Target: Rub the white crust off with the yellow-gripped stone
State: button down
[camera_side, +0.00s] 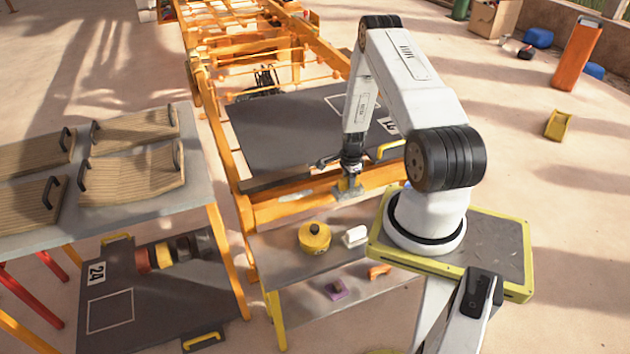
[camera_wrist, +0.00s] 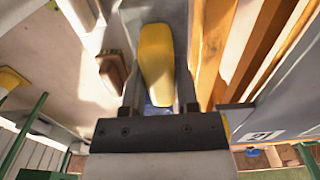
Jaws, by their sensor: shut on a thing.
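In the wrist view a yellow grip (camera_wrist: 157,65) lies between the two fingers of my gripper (camera_wrist: 160,98), which is shut on it. The stone under the grip is mostly hidden. In the side view my gripper (camera_side: 350,183) points down in front of the orange front beam of the press frame (camera_side: 290,212), at the near edge of the dark plate (camera_side: 285,125). Whether the stone touches anything is too small to tell.
A grey shelf (camera_side: 285,301) below holds a yellow round tool with a black knob (camera_side: 314,238), a white block (camera_side: 354,237), a purple piece (camera_side: 337,290) and an orange piece (camera_side: 379,270). A left table (camera_side: 100,222) carries several curved boards. A numbered dark plate (camera_side: 130,285) lies lower left.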

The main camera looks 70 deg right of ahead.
jog(key=w+a+r, duration=0.3)
jog(key=w+a, duration=0.2)
jog(key=w, duration=0.5)
jog(key=w+a+r, duration=0.4)
jog(key=w+a, duration=0.1)
jog(key=w, duration=0.5)
jog(key=shift+a+f, duration=0.1)
jog(key=shift+f, duration=4.25)
jog(key=shift+s+d, duration=0.55)
jog(key=shift+d, duration=0.1)
jog(key=shift+s+d, duration=3.15)
jog(key=shift+s, duration=0.1)
jog(key=shift+w+a, duration=3.85)
jog(key=shift+s+d, duration=3.85)
notch_tip(320, 180, up, 8)
jog(key=shift+r, duration=0.2)
